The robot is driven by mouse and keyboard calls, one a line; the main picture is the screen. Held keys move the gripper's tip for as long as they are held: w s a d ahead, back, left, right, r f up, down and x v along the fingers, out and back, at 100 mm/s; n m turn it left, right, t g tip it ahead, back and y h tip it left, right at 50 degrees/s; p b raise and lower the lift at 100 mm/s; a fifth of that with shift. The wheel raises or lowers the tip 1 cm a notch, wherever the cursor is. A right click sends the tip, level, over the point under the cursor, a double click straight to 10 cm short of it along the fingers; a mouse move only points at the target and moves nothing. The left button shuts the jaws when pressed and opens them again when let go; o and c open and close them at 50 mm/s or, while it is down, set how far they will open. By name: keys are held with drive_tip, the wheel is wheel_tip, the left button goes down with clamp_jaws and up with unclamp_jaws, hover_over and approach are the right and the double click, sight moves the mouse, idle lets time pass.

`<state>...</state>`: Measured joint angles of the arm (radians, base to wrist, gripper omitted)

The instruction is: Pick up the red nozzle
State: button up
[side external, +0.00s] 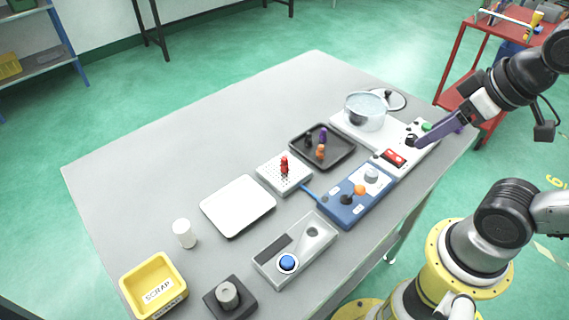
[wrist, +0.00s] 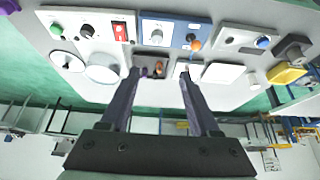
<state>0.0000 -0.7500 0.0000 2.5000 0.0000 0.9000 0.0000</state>
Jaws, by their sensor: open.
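The red nozzle (side external: 284,163) stands upright on a small light perforated block (side external: 270,178) near the middle of the table in the side view. In the wrist view I cannot make it out; a finger covers part of that area. My gripper (wrist: 159,74) is open and empty, its two dark purple fingers spread apart. In the side view my gripper (side external: 432,138) is at the table's right end, above the white panel, well to the right of the red nozzle.
A dark tray (side external: 335,163) beside the block holds purple, orange and black pieces. Close by are a blue control box (side external: 343,213), a white plate (side external: 238,206) and a pot (side external: 365,112). A yellow scrap bin (side external: 141,272) stands front left. The table's back left is clear.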

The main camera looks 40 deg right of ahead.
drive_tip(key=w+r+n, duration=0.4)
drive_tip(key=w+r, duration=0.2)
drive_tip(key=n+g, duration=0.5)
drive_tip(key=g, duration=0.1)
hover_over(285, 158)
wheel_tip(285, 158, down, 11)
drive_tip(key=f, duration=0.8)
drive_tip(key=shift+s+a, duration=0.25)
drive_tip(key=shift+s, duration=0.1)
drive_tip(key=shift+w+d+f, duration=0.1)
drive_tip(key=shift+w+f, duration=0.1)
drive_tip(key=shift+f, duration=1.2)
drive_tip(key=shift+w+d+f, duration=0.1)
drive_tip(key=shift+w+f, duration=0.1)
drive_tip(key=shift+f, duration=1.15)
clamp_jaws()
